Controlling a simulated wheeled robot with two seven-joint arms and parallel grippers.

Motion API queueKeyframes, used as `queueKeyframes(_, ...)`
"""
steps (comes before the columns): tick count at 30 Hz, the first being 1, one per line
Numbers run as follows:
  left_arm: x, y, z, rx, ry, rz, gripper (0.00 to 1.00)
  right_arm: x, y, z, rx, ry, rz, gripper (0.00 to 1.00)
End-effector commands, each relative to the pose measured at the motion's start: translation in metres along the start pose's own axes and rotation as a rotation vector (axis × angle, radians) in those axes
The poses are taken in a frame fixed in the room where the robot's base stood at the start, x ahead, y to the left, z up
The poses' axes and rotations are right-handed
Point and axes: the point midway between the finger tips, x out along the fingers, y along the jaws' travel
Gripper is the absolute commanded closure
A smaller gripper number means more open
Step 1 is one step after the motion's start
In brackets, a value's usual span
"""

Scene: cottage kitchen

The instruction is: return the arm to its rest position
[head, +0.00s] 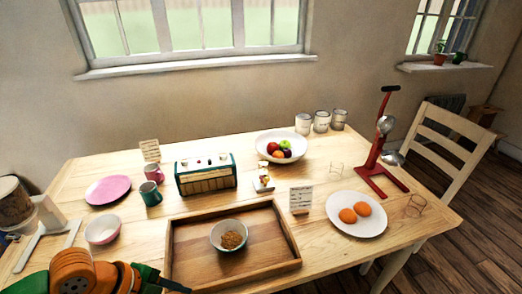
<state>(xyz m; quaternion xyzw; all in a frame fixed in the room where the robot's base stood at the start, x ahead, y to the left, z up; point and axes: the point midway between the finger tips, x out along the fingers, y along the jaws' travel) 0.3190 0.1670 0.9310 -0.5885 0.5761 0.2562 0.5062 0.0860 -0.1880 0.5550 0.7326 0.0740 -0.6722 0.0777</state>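My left arm comes in at the bottom left, with a round orange joint and dark green parts. Its gripper (165,280) is at the lower edge of the view, beside the left front corner of the wooden tray (285,240). It is partly cut off, so I cannot tell whether its fingers are apart. I see nothing held in it. My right arm and gripper are not in view.
On the table (330,268), the tray holds a bowl of brown crumbs (232,235). Nearby are a pink-lined bowl (103,229), mugs (151,193), a pink plate (108,189), a green-and-cream box (206,176), a plate with orange items (357,225) and a red stand (380,165).

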Motion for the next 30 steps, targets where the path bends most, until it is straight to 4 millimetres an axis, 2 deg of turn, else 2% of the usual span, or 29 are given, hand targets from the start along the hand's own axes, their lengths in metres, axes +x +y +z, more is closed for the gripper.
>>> queueKeyframes(11,0.041,0.012,-0.023,-0.150,0.011,-0.030,0.58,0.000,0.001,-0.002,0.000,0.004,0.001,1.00)
queueKeyframes(17,0.065,0.020,-0.036,-0.385,0.004,-0.095,0.58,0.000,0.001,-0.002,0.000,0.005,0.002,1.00)
queueKeyframes(22,0.078,0.033,-0.034,-0.711,-0.037,-0.172,0.58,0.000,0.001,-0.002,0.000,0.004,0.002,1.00)
queueKeyframes(25,0.082,0.048,-0.024,-0.954,-0.090,-0.220,0.58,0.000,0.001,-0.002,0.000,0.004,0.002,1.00)
queueKeyframes(29,0.081,0.083,-0.004,-1.315,-0.209,-0.280,0.58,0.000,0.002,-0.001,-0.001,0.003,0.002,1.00)
queueKeyframes(30,0.079,0.098,0.003,-1.434,-0.260,-0.299,0.58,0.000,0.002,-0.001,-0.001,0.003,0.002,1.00)
